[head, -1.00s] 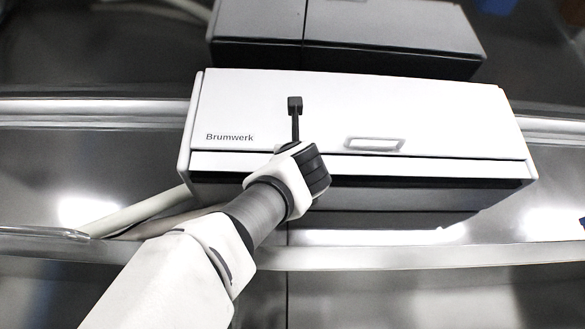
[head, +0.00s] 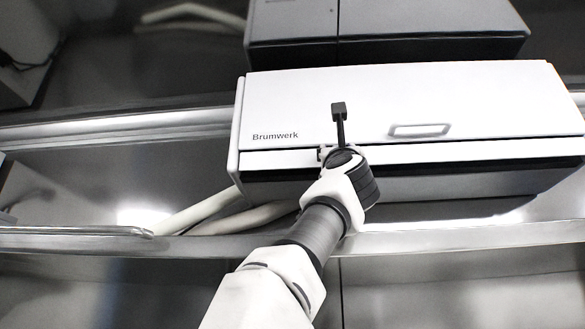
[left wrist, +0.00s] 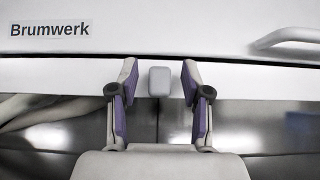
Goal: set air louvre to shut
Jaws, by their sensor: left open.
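The white Brumwerk unit (head: 470,95) fills the upper right of the head view, with a narrow white louvre strip (head: 480,151) along its lower front. The strip also crosses the left wrist view (left wrist: 260,76). A small grey tab (left wrist: 159,81) stands at the strip there. My left gripper (left wrist: 159,85) is open, one finger on each side of the tab, with a gap on both sides. In the head view my left gripper (head: 340,155) is at the strip below the lettering, and my own wrist hides the tab. My right gripper is in neither view.
A raised handle (head: 419,130) sits on the unit's front, right of my gripper. A dark grey box (head: 400,30) is behind the unit. Pale hoses (head: 205,210) run low on the left, and a metal rail (head: 450,238) crosses below.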

